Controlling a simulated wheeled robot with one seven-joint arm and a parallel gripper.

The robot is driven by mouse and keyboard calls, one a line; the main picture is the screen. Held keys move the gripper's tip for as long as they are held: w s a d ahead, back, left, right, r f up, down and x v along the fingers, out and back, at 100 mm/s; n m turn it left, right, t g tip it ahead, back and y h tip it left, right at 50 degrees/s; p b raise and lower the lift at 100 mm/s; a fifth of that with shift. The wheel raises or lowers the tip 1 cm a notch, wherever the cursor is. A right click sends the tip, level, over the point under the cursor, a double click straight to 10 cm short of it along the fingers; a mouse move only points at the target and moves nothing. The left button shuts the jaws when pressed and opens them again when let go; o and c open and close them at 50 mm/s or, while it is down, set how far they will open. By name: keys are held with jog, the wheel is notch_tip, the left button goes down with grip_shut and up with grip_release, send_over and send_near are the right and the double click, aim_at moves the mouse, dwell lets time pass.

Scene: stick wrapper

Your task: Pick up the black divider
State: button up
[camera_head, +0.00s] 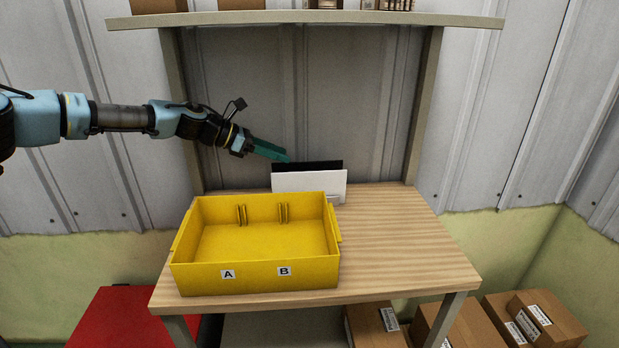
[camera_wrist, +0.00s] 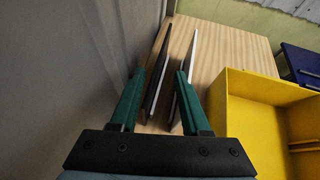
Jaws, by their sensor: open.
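The black divider (camera_head: 320,166) stands upright at the back of the table, mostly hidden behind a white divider (camera_head: 310,183). My gripper (camera_head: 284,157) reaches in from the left, at the black divider's upper left edge. In the wrist view, my gripper (camera_wrist: 161,74) is open with green fingers. The black divider (camera_wrist: 158,75) shows as a thin dark upright panel between the fingers, apart from the left one. The white divider's edge (camera_wrist: 195,48) shows by the right fingertip; whether they touch is unclear.
A yellow bin (camera_head: 255,275) labelled A and B stands at the table's front left, with slotted holders on its back wall. The wooden table (camera_head: 410,250) is clear on the right. A grey wall (camera_head: 250,75) is close behind, and a shelf (camera_head: 300,17) runs above.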

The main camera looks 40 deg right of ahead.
jog(key=p+x, duration=0.3)
jog(key=x, duration=0.3)
jog(key=shift+s+d, duration=0.15)
jog(key=shift+d, duration=0.25)
jog(key=shift+c, duration=0.4)
grip_shut()
dwell(0.7)
